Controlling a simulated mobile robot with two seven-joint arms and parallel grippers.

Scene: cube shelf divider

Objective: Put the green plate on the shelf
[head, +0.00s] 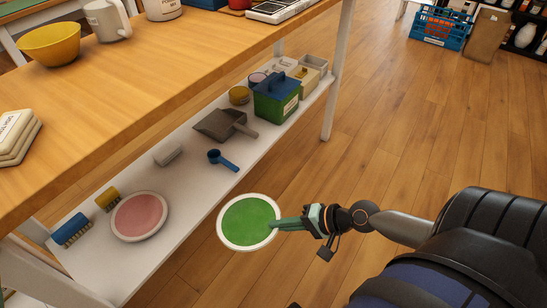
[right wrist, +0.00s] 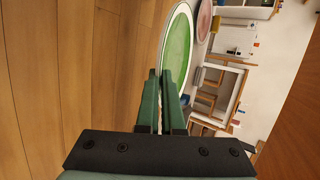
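The green plate (head: 249,220), with a white rim, is off the shelf's front edge, over the wooden floor in the head view. My right gripper (head: 279,225) is shut on its right rim and holds it up. The right wrist view shows the fingers (right wrist: 160,82) close together at the rim of the green plate (right wrist: 177,48). The white lower shelf (head: 190,190) runs under the wooden table, left of the plate. My left gripper is not in view.
On the shelf are a pink plate (head: 139,216), brushes (head: 71,229), a white block (head: 168,155), a blue scoop (head: 222,159), a grey dustpan (head: 222,124) and a green box (head: 276,98). Bare shelf lies between the pink plate and scoop. The tabletop (head: 110,90) overhangs; a white leg (head: 337,75) stands at right.

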